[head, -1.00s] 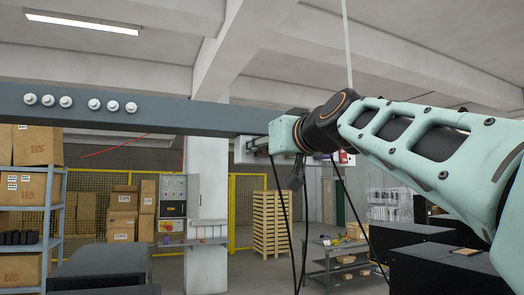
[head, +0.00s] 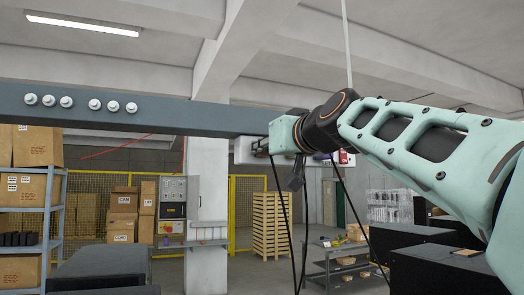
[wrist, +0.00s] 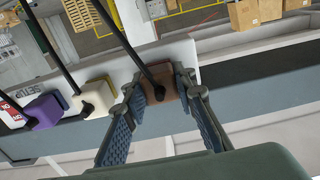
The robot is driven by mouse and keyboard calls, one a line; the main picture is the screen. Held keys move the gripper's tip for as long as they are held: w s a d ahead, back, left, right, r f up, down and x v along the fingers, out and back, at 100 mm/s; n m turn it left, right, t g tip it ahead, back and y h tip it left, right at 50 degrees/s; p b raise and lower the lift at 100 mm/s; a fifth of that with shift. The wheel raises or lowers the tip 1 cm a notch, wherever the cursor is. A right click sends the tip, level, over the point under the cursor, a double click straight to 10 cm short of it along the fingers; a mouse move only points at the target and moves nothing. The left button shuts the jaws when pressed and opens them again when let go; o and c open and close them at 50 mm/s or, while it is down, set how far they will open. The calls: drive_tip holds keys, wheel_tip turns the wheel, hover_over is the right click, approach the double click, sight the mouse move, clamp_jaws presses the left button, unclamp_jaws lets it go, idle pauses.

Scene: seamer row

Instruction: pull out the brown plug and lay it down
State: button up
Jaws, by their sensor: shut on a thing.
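The brown plug (wrist: 171,86) is between the two fingers of my gripper (wrist: 163,92) in the wrist view, with a black cable running up from it. The fingers are shut on its sides. The plug is against the edge of a white housing (wrist: 130,63); how deep it sits is hidden. In the head view my gripper (head: 262,146) is at the white housing (head: 243,156) under the grey beam, small and partly hidden by my wrist. The plug cannot be made out there.
A cream plug (wrist: 88,98) and a purple plug (wrist: 42,112) sit in a row left of the brown one, with black cables. A red and white tag (wrist: 10,113) is further left. The grey beam (head: 170,116) runs above. Cables hang below the housing.

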drive_tip(key=shift+f, duration=0.1)
clamp_jaws()
drive_tip(key=shift+s+d, duration=0.1)
drive_tip(key=shift+s, duration=0.1)
drive_tip(key=shift+b+v, duration=1)
drive_tip(key=shift+v, duration=1.8)
